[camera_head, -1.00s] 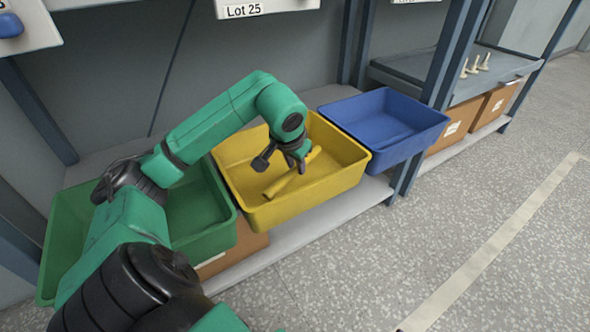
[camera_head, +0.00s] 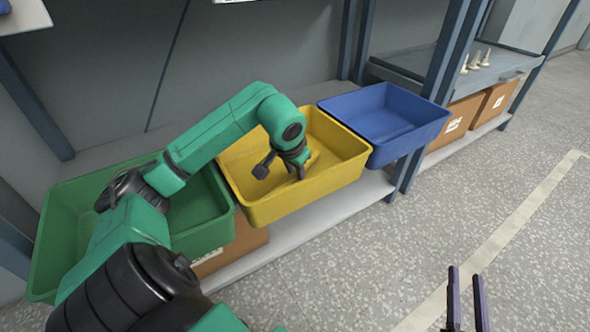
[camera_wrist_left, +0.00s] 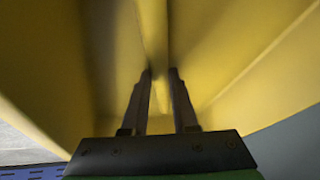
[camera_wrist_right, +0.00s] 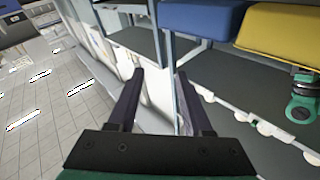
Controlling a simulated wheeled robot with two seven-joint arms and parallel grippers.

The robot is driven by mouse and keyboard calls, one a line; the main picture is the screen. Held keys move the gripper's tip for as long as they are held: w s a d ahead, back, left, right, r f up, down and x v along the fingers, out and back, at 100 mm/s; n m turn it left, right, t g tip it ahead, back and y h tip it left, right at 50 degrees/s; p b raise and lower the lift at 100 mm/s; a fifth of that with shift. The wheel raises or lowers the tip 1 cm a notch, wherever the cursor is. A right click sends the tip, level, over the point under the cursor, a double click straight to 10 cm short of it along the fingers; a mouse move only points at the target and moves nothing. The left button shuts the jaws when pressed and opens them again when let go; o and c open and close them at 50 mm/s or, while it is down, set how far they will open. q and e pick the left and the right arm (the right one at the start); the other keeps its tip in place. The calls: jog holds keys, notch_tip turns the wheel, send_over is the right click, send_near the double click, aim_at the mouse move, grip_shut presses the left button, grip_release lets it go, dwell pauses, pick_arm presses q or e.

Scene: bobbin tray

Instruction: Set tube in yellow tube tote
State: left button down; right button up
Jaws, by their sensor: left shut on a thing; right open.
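The yellow tube tote (camera_head: 262,208) stands on the shelf between a green and a blue tote. My left gripper (camera_head: 297,168) reaches down inside it. In the left wrist view my left gripper (camera_wrist_left: 160,76) is shut on a yellow tube (camera_wrist_left: 153,38), with yellow tote walls around it. In the head view the tube is mostly hidden behind the gripper, and I cannot tell whether it touches the tote floor. My right gripper (camera_head: 467,290) is open and empty at the lower right of the head view, over the floor. It also shows open in the right wrist view (camera_wrist_right: 157,72).
The green tote (camera_head: 62,225) is at the left, under my left arm. The blue tote (camera_head: 385,115) is at the right. Cardboard boxes (camera_head: 462,115) and pale cone-shaped pieces (camera_head: 475,62) are on the right-hand shelves. The speckled floor in front is clear.

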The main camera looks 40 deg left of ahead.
jog(key=shift+w+r, duration=0.1)
jog(key=shift+r, duration=0.2)
pick_arm(q)
jog(key=c, duration=0.7)
grip_release()
pick_arm(e)
jog(key=shift+r, duration=0.25)
pick_arm(q)
jog(key=shift+r, duration=0.1)
jog(key=shift+p+v, duration=0.5)
jog(key=shift+v, duration=0.65)
jog(key=p+v, duration=0.1)
jog(key=v, duration=0.3)
jog(key=p+v, duration=0.1)
jog(key=v, duration=0.4)
jog(key=shift+s+d+r+p, duration=0.1)
jog(key=shift+s+r+p, duration=0.15)
jog(key=shift+p, duration=0.15)
pick_arm(e)
jog(key=s+f+g, duration=0.3)
jog(key=s+f, duration=0.2)
jog(key=f, duration=0.3)
jog(key=s+a+f+g+h, duration=0.1)
jog(key=s+f+g, duration=0.2)
jog(key=s+f, duration=0.3)
notch_tip(320, 180, down, 2)
jog(key=shift+s+f+m+g, duration=0.1)
jog(key=shift+s+m+g, duration=0.1)
jog(key=shift+m+g, duration=0.15)
